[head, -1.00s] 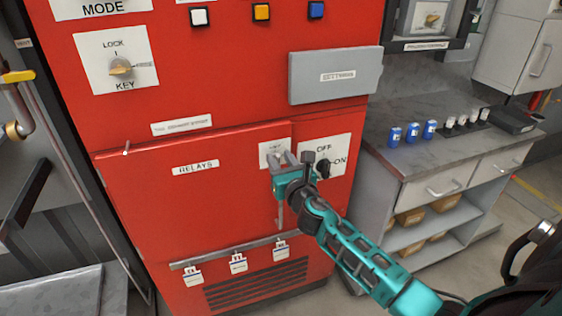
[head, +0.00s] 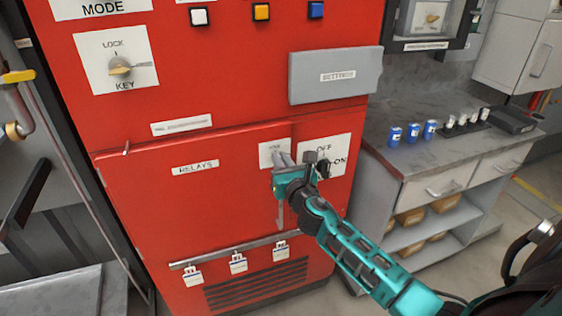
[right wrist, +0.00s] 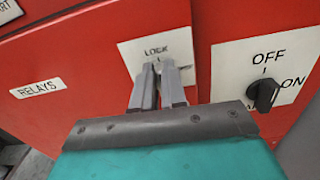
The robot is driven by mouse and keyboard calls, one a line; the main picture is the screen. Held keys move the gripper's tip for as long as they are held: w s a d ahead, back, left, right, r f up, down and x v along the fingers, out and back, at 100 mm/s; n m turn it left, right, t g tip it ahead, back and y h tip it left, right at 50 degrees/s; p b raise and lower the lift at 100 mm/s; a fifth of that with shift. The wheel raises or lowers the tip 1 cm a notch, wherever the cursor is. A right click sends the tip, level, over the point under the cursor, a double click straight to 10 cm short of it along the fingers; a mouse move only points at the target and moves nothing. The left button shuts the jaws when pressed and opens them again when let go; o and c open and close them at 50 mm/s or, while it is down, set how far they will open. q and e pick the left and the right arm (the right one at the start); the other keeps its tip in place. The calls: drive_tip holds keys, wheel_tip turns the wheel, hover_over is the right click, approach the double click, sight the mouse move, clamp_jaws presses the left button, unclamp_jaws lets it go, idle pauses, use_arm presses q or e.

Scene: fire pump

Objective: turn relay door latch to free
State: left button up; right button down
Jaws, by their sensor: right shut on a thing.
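The relay door (head: 200,205) is a red panel marked RELAYS on the red cabinet, and it looks closed. A white latch plate (head: 270,149) sits at its upper right corner; it reads LOCK in the right wrist view (right wrist: 133,53). My right gripper (head: 283,159) is at this plate, its two grey fingers close together. In the right wrist view the fingertips (right wrist: 159,68) are shut on the latch just below the word LOCK. The fingers hide nearly all of the latch, so its angle cannot be read. My left gripper is not in view.
A black OFF/ON knob (head: 323,168) on a white plate is close to the right of my gripper. A grey settings box (head: 335,75) juts out above. Several tags (head: 238,263) hang from a rail below. A counter (head: 450,160) stands at the right.

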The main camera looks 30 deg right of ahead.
drive_tip(key=shift+s+d+f+m+b, duration=0.15)
drive_tip(key=shift+d+f+m, duration=0.1)
drive_tip(key=shift+m, duration=2.65)
drive_tip(key=shift+w+d+f+m+b, duration=0.15)
drive_tip(key=shift+d+f+m, duration=0.1)
drive_tip(key=shift+m, duration=2.65)
drive_tip(key=shift+s+d+f+m+b, duration=0.15)
drive_tip(key=shift+d+f+m, duration=0.1)
drive_tip(key=shift+m, duration=2.65)
drive_tip(key=c, duration=1.2)
unclamp_jaws()
drive_tip(key=v, duration=1.3)
